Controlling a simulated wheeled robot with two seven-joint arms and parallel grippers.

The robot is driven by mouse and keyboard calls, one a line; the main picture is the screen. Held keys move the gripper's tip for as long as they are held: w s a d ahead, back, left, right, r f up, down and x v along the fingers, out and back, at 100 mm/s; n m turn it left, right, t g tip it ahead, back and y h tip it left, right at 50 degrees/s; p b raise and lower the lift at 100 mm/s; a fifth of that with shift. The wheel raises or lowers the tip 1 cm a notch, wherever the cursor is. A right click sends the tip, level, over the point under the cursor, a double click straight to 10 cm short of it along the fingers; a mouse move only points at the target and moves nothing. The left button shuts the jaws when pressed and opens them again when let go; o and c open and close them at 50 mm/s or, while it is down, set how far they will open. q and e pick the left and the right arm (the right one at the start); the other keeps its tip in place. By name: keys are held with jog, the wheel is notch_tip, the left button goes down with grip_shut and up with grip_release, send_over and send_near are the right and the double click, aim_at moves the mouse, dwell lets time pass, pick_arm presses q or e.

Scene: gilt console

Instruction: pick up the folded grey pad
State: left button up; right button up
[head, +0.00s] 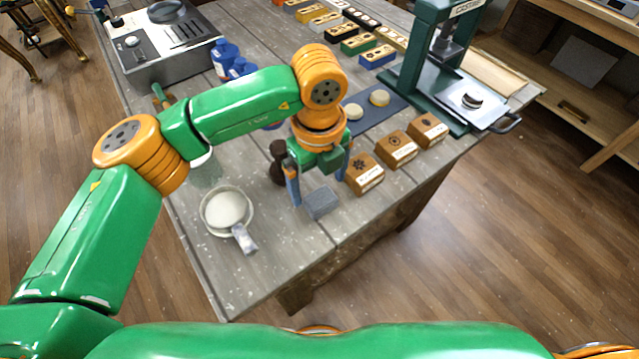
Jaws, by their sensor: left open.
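The folded grey pad (321,203) lies on the grey wooden table (285,250), near its front edge. My left gripper (318,185) is just above and behind the pad. Its two blue-grey fingers are spread wide, one to the left of the pad and one behind it to the right. The gap between the fingers looks empty. From this angle I cannot tell whether either finger touches the pad. My right gripper is not in view.
A white dish with a handled tool (226,208) stands left of the pad. Several wooden stamp blocks (364,173) sit close on its right. A dark round-topped object (278,162) stands behind the left finger. A green press (432,70) is at the back right.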

aim_at(320, 198)
pick_arm(q)
jog(key=shift+s+d+f+p, duration=0.1)
jog(key=shift+s+f+p, duration=0.35)
jog(key=shift+s+f, duration=0.1)
notch_tip(320, 198, down, 2)
jog(key=shift+w+f, duration=0.4)
jog(key=shift+w, duration=0.15)
jog(key=shift+s+r, duration=0.15)
jog(key=shift+s, duration=0.1)
jog(key=c, duration=1.2)
jog(key=shift+w, duration=0.15)
jog(key=shift+c, duration=0.2)
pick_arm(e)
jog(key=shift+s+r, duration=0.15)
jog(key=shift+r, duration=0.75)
